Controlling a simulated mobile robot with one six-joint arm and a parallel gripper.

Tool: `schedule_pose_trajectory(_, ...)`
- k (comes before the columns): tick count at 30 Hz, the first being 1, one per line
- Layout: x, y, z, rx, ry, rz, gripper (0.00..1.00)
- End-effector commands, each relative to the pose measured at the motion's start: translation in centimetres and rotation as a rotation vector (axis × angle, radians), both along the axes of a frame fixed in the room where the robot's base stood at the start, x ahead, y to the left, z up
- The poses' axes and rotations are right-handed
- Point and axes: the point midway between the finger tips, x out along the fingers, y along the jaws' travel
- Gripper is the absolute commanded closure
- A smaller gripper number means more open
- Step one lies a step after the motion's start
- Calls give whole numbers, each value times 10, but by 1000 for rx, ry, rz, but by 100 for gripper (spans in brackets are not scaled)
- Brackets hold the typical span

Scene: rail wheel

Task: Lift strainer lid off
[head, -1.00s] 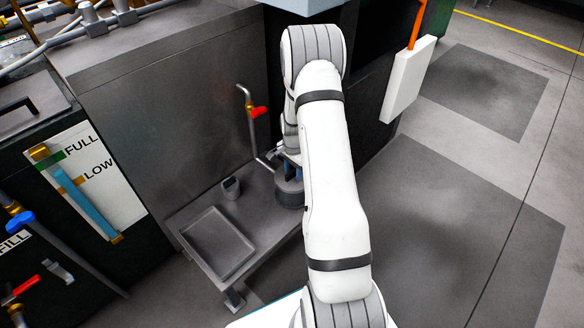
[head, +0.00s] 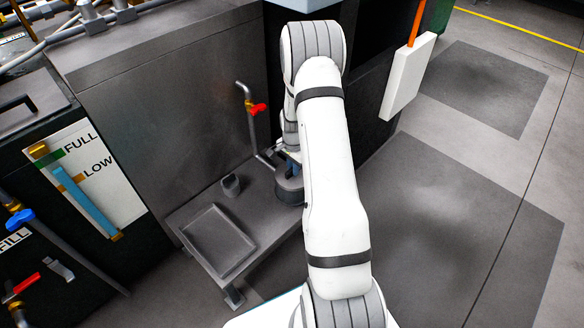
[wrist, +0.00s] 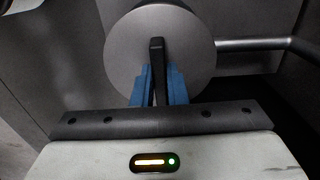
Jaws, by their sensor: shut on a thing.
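The strainer lid (wrist: 190,52) is a round grey disc with a dark upright bar handle (wrist: 157,60) across it in the wrist view. My gripper (wrist: 157,82) has blue fingers closed on that handle from both sides. In the head view the strainer (head: 288,190) is a dark grey cylinder on the metal shelf, partly hidden by my arm. My gripper (head: 291,160) shows only as a small blue patch just above it. Whether the lid is seated on the body or apart from it cannot be told.
A pipe with a red valve handle (head: 258,109) rises behind the strainer. A small dark cup (head: 231,185) and a shallow square tray (head: 218,240) are on the shelf to the left. A metal pipe (wrist: 255,43) runs right of the lid. Open floor lies to the right.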

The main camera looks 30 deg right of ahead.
Motion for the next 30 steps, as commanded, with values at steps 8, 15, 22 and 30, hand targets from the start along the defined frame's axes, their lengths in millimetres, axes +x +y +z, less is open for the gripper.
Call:
schedule_pose_trajectory(8, 0, 0, 0, 0, 0, 0, 100)
schedule_pose_trajectory(15, 1, 0, 8, -1, -1, 0, 100)
schedule_pose_trajectory(22, 1, 0, 17, 0, -2, 1, 100)
schedule_pose_trajectory(30, 1, 1, 25, -1, -1, 1, 100)
